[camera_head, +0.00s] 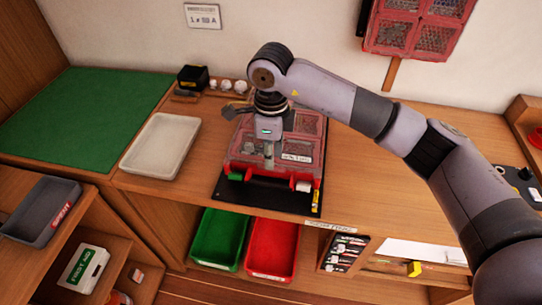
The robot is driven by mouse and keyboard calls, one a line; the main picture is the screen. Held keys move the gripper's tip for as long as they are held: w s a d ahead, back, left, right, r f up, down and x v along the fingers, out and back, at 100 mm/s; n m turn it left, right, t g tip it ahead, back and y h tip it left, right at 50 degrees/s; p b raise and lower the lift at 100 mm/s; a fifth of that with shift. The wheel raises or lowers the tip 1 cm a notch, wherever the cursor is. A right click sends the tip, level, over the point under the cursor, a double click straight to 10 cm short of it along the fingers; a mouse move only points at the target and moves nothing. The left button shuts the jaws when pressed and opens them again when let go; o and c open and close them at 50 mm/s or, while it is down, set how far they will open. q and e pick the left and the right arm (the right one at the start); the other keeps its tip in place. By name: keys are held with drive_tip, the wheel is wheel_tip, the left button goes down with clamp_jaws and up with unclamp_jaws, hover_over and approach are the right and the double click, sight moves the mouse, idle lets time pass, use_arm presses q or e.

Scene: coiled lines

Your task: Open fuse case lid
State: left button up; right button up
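The fuse case (309,127) has a red-framed, see-through lid and lies on a black mat (228,196) in the middle of the bench. Its lid looks down flat, with a white label and a red front edge. My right gripper (268,161) points down over the case, its tip at the middle front part of the lid. I cannot tell whether it touches the lid, or whether its fingers are apart. The gripper and wrist hide the middle and back of the case. My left gripper is out of view.
A pale tray (127,166) stands left of the case, beside a green mat (62,118). A black box (193,77) and several white round things are behind. Green (199,241) and red (251,262) bins sit below the front edge. The bench right of the case is clear.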

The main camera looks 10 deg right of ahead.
wheel_tip(320, 180, down, 2)
drive_tip(key=shift+f, duration=0.45)
clamp_jaws()
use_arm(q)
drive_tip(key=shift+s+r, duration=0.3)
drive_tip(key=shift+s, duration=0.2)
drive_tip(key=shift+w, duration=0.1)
